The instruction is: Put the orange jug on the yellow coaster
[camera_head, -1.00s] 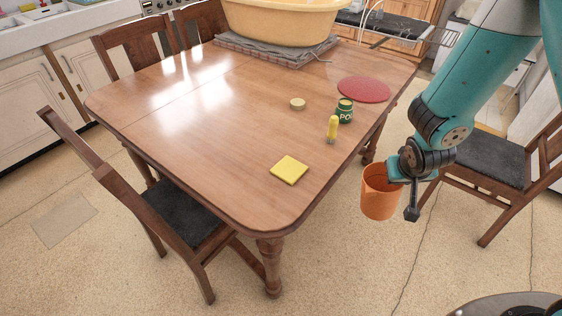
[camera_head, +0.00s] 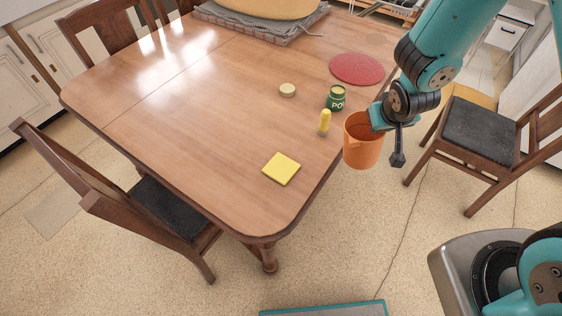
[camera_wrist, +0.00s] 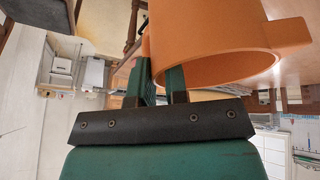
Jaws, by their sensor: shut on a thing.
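The orange jug (camera_head: 362,143) is held upright by my gripper (camera_head: 379,119) in the head view, at the right edge of the table. It appears to hang just beyond the edge, to the right of the coaster. In the wrist view the jug (camera_wrist: 215,45) fills the upper right, and my gripper's fingers (camera_wrist: 162,84) are shut on its wall. The yellow coaster (camera_head: 281,168) is a flat square lying bare near the table's front right corner.
On the wooden table (camera_head: 190,125), a yellow shaker-like item (camera_head: 325,122), a green pot (camera_head: 336,98), a small round lid (camera_head: 287,90) and a red round mat (camera_head: 357,68) stand behind the coaster. Chairs stand at left (camera_head: 110,190) and right (camera_head: 485,135). The table left of the coaster is clear.

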